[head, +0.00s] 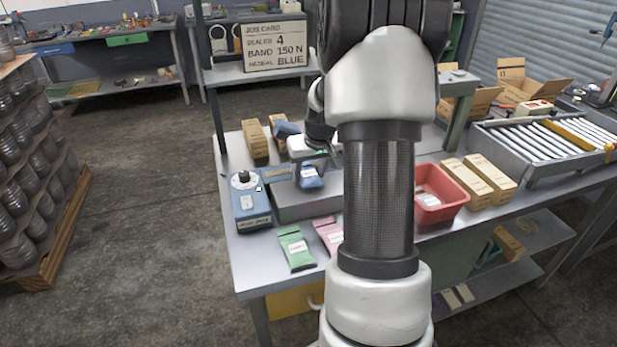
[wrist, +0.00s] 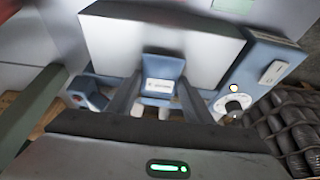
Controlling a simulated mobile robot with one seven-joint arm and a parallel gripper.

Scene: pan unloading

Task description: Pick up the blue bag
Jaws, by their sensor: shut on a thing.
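The blue bag (head: 311,178) with a white label is at the grey block of the bench machine, on the table's left part. In the wrist view the blue bag (wrist: 163,78) sits between my two fingers, label facing the camera. My gripper (head: 308,166) comes down from above and is shut on the bag. In the wrist view the gripper (wrist: 162,98) has a finger on each side of it. I cannot tell whether the bag's underside touches the machine. A second blue item (head: 286,130) lies behind, near the cardboard boxes.
A blue control box (head: 252,205) with a dial stands left of the grey block (head: 300,208). Green (head: 296,249) and pink (head: 328,236) bags lie in front. A red bin (head: 440,195) and cartons (head: 480,183) are to the right. A sign (head: 275,45) reads "RESEAL BLUE".

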